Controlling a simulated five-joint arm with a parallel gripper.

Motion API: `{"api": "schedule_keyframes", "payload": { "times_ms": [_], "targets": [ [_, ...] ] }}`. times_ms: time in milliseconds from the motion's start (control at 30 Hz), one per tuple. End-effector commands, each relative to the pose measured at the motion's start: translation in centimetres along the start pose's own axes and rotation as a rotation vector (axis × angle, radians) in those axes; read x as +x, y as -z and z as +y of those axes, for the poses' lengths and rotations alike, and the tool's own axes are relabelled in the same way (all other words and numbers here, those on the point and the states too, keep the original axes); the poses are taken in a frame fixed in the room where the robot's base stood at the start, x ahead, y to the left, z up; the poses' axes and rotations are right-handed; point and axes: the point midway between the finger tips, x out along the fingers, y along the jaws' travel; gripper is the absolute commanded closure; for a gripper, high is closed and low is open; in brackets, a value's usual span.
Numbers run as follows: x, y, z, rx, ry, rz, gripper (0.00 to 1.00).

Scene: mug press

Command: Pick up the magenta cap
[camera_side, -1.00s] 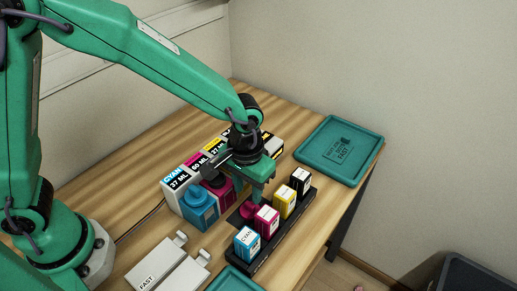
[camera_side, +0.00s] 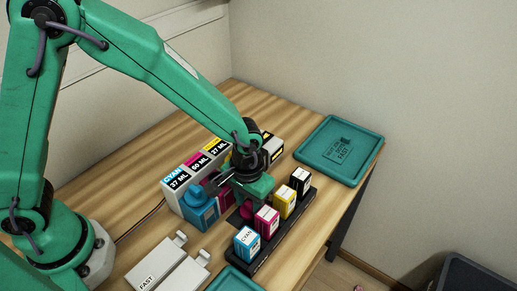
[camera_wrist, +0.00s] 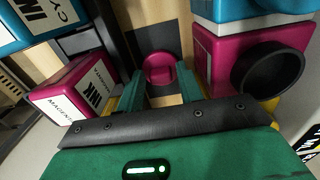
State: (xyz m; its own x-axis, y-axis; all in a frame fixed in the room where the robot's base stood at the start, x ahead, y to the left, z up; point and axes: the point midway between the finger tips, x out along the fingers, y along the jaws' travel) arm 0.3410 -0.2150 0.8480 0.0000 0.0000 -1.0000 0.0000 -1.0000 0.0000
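The magenta cap (camera_wrist: 159,70) lies on a dark patch between the tanks and the cartridge row. In the wrist view it sits just beyond and between my green fingers. My gripper (camera_wrist: 160,88) looks open, with a gap showing between its fingers. In the side view my gripper (camera_side: 256,198) is low over the cap (camera_side: 246,209), which is partly hidden. I cannot tell whether either finger touches the cap.
The magenta tank (camera_wrist: 215,60) with its round black opening stands close on the right in the wrist view. The magenta cartridge (camera_side: 266,222) is close by in a black rack (camera_side: 290,232). The blue-capped cyan tank (camera_side: 201,208) stands left. A teal tray (camera_side: 370,160) lies at the right.

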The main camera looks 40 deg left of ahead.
Motion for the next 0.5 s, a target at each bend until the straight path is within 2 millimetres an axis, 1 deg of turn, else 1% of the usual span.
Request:
{"api": "schedule_keyframes", "payload": {
  "times_ms": [167,267,333,367,500],
  "targets": [
    [-0.03,0.0,0.0,0.0,0.0,0.0,0.64],
    [-0.03,0.0,0.0,0.0,0.0,0.0,0.81],
    [-0.03,0.0,0.0,0.0,0.0,0.0,0.95],
    [-0.03,0.0,0.0,0.0,0.0,0.0,0.97],
    [-0.03,0.0,0.0,0.0,0.0,0.0,0.97]
  ]
}}
